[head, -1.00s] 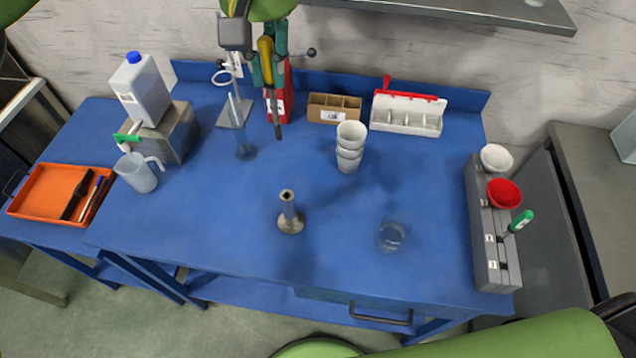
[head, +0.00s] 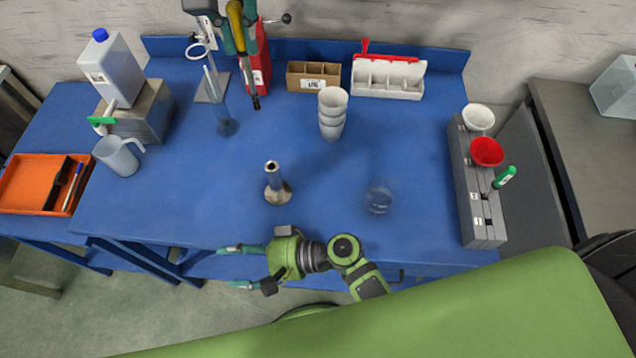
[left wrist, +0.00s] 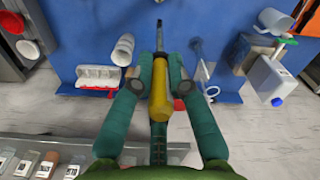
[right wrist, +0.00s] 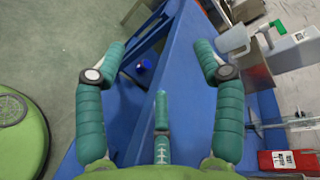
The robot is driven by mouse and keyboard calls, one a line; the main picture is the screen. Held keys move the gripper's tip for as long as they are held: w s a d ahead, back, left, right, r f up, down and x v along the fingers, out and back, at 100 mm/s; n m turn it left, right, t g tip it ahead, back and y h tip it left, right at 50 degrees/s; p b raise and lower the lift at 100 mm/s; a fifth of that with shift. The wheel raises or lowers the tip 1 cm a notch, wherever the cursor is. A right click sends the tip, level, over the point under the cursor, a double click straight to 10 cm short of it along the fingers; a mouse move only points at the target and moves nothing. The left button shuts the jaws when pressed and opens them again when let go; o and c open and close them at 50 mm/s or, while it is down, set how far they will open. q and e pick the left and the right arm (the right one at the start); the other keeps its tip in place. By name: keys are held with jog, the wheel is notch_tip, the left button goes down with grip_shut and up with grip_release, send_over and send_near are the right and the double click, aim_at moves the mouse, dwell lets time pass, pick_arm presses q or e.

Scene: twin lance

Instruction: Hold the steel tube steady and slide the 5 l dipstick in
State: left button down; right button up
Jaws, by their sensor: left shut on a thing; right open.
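The steel tube (head: 272,174) stands upright on its round base near the middle of the blue table. My left gripper (head: 237,45) is at the table's back, shut on the yellow handle of the dipstick (head: 236,22). In the left wrist view the yellow handle (left wrist: 160,90) lies between the fingers, with the rod pointing away. The dipstick's dark tip is well behind the tube, apart from it. My right gripper (head: 240,267) is open and empty at the table's front edge, nearer than the tube, with fingers pointing left. Its fingers also show spread in the right wrist view (right wrist: 158,68).
Stacked white cups (head: 333,115) and a clear glass vessel (head: 379,198) stand right of the tube. A grey rack with funnels (head: 470,205) lines the right edge. An orange tray (head: 22,186) and jug (head: 118,156) are left.

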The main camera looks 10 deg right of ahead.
aim_at(277, 174)
jog(key=w+d+r, duration=0.1)
jog(key=w+d+r+n+t, duration=0.1)
jog(key=w, duration=0.1)
jog(key=w+d+r+t+h, duration=0.1)
jog(key=shift+w+d+r+n, duration=0.2)
jog(key=shift+w+r+n, duration=0.2)
pick_arm(q)
jog(key=shift+d, duration=0.1)
pick_arm(e)
jog(key=d+n+t+h, duration=0.1)
jog(key=d+n, duration=0.1)
jog(key=d, duration=0.1)
jog(key=w+d+n+t+h, duration=0.1)
jog(key=d+n, duration=0.1)
jog(key=d, duration=0.1)
jog(key=w+d+n+t+h, duration=0.1)
jog(key=d+n+h, duration=0.1)
jog(key=d, duration=0.1)
jog(key=shift+d+f, duration=0.15)
jog(key=shift+d, duration=0.25)
jog(key=d+r+n+t+h, duration=0.1)
jog(key=d+r+n+t, duration=0.1)
jog(key=d+r+n, duration=0.25)
jog(key=shift+n, duration=0.55)
jog(key=x, duration=1.2)
jog(key=shift+w+d+f, duration=0.1)
jog(key=shift+w+f, duration=0.25)
jog(key=shift+w, duration=0.1)
